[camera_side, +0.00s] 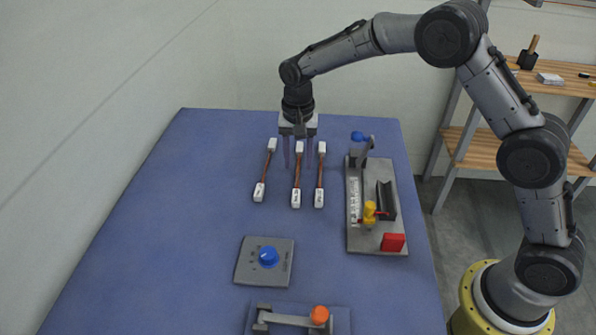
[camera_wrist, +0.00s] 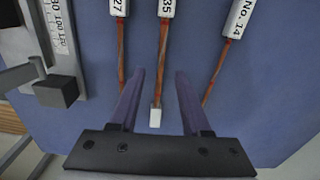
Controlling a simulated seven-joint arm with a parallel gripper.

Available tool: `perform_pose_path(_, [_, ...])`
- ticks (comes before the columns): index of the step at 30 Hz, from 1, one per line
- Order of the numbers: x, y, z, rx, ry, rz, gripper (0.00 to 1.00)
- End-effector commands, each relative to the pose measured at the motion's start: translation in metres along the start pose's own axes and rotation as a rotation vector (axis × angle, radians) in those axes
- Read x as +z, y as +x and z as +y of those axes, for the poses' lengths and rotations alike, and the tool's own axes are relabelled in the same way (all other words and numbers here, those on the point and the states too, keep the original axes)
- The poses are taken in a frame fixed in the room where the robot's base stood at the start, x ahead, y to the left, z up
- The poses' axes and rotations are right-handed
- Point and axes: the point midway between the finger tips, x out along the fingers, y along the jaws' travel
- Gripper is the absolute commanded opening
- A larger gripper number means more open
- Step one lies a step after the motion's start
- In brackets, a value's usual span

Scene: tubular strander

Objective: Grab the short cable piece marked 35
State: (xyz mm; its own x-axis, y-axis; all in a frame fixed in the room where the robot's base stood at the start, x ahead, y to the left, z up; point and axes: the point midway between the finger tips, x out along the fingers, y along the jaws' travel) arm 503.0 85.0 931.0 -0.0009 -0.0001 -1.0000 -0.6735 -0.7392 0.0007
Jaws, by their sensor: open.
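Three short cable pieces with copper-coloured middles and white end sleeves lie side by side on the blue table. The piece marked 35 (camera_wrist: 161,55) is the middle one in the wrist view, and it is also the middle one in the side view (camera_side: 296,180). My gripper (camera_side: 298,168) points down over its far half, with one finger on each side of it. In the wrist view the open, empty fingers (camera_wrist: 160,73) frame the 35 piece. Whether they are level with it or above it I cannot tell.
The piece marked 27 (camera_side: 320,176) lies close on the right, and No. 14 (camera_side: 265,170) on the left. A grey plate (camera_side: 362,235) with a ruler, clamp and red block stands right. A blue-knob panel (camera_side: 263,262) and an orange-knobbed lever (camera_side: 318,316) are nearer. The table's left side is clear.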

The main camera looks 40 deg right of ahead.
Motion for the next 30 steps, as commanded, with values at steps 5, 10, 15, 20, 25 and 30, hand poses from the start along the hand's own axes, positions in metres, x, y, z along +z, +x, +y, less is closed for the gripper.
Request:
perform_pose_path(5, [0.000, 0.017, 0.000, 0.000, 0.000, 0.000, 0.47])
perform_pose_path(10, [0.000, 0.019, 0.000, -0.001, 0.000, 0.001, 0.47])
perform_pose_path(15, [0.000, 0.018, 0.000, -0.001, 0.000, 0.001, 0.31])
perform_pose_path(20, [0.000, 0.018, 0.000, -0.001, 0.000, 0.001, 0.03])
perform_pose_path(25, [0.000, 0.018, 0.000, -0.001, 0.001, 0.001, 0.00])
perform_pose_path(30, [0.000, 0.018, 0.000, -0.001, 0.001, 0.001, 0.00])
